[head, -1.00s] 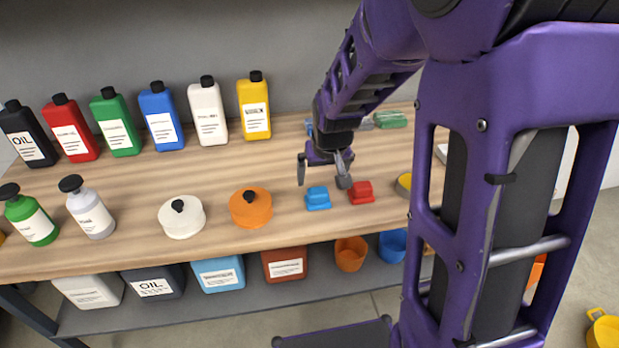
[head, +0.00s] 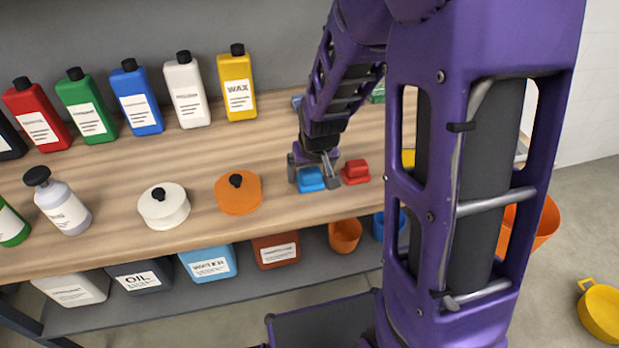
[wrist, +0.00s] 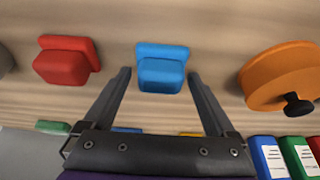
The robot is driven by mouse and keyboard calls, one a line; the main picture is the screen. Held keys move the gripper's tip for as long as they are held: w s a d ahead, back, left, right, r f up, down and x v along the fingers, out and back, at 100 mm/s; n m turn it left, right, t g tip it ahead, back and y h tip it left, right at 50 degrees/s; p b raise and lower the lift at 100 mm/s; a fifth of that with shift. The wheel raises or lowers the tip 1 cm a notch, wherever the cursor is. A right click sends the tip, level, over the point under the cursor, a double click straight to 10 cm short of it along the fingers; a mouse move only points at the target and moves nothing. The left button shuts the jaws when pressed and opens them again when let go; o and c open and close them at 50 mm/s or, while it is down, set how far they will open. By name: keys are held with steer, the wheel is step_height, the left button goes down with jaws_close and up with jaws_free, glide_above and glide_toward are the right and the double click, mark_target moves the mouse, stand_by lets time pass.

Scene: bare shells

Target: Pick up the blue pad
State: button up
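The blue pad (head: 311,180) lies on the wooden table top, left of a red pad (head: 356,171). My gripper (head: 315,172) is open and low over the blue pad, with one finger on each side of it in the head view. In the wrist view the blue pad (wrist: 162,68) sits ahead of and between the two open fingertips (wrist: 158,74). The fingers look apart from it, with nothing held. The red pad (wrist: 66,60) is just outside the left finger in the wrist view.
An orange round container (head: 239,193) with a black knob stands left of the blue pad, and a white one (head: 164,206) further left. Several bottles, including a yellow one (head: 237,84), line the back. The wood between them is clear.

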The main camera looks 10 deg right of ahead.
mark_target(310, 170)
steer(key=c, duration=1.2)
step_height(310, 170, up, 10)
steer(key=shift+p, duration=0.65)
